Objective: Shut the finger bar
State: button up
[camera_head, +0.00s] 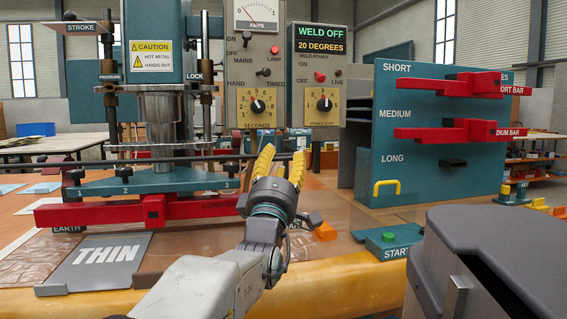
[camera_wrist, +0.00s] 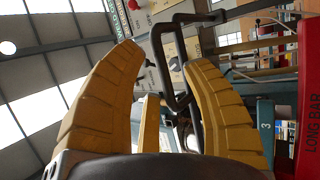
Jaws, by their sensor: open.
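A thin dark bar (camera_head: 215,157), which looks like the finger bar, runs across the front of the press above the teal plate (camera_head: 150,183). Its right end passes close to my gripper (camera_head: 282,160). My gripper is open, with its yellow fingers pointing up just right of the press. In the wrist view, a dark looped handle (camera_wrist: 160,72) shows in the gap between my open gripper's fingers (camera_wrist: 163,58). I cannot tell whether it touches them. The red long bar (camera_head: 190,208) is below the teal plate; it also shows in the wrist view (camera_wrist: 309,100).
The control boxes stand behind, reading WELD OFF (camera_head: 321,33). A teal rack (camera_head: 440,160) at right holds red medium and short bars. A green START button (camera_head: 388,237) is at the front right.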

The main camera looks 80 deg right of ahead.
jog(key=shift+d+r, duration=0.35)
jog(key=shift+d, duration=0.2)
grip_shut()
dwell(0.4)
